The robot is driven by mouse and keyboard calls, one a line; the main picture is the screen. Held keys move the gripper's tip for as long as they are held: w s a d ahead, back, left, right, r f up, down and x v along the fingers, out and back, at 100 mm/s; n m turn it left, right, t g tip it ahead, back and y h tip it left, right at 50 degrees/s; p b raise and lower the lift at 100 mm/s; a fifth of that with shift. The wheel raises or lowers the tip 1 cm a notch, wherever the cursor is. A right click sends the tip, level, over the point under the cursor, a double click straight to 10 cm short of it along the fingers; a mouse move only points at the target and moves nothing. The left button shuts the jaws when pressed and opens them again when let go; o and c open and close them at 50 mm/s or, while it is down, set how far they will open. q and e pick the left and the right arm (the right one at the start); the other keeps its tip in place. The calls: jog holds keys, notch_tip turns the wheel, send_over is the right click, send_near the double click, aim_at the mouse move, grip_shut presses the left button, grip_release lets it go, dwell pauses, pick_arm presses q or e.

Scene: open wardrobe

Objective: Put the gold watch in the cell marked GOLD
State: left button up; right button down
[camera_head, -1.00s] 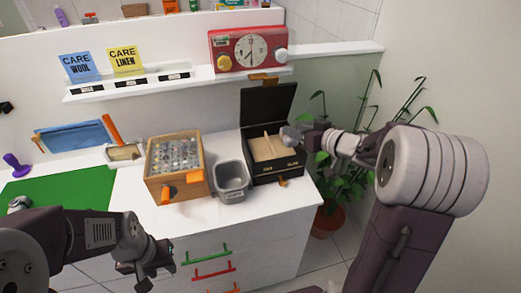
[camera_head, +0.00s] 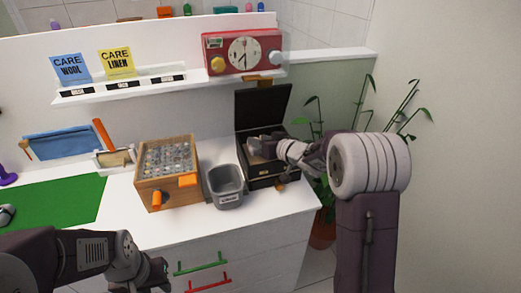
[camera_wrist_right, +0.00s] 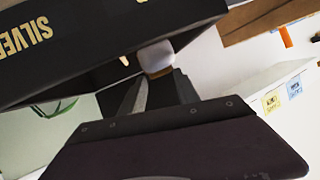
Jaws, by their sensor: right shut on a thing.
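The open black box (camera_head: 258,178) stands at the right end of the white counter, its lid (camera_head: 264,106) raised. Its front labels are too small to read in the head view; the right wrist view shows SILVER on its black wall (camera_wrist_right: 105,45). My right gripper (camera_head: 268,147) is over the box opening and hides part of the inside. In the right wrist view my right gripper (camera_wrist_right: 162,88) is shut on a pale rounded thing (camera_wrist_right: 155,54) with a tan edge. I cannot confirm it is the gold watch. My left gripper (camera_head: 156,273) is low beside the counter front; its jaws are unclear.
A grey bin (camera_head: 226,186) stands just left of the box, then a wooden box (camera_head: 168,198) of small items. A red clock radio (camera_head: 243,52) is on the shelf above. A plant (camera_head: 322,205) stands right of the counter. The green mat (camera_head: 60,205) has free room.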

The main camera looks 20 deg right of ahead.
notch_tip(320, 180, down, 3)
jog(key=shift+f+b, duration=0.1)
jog(key=shift+b, duration=0.3)
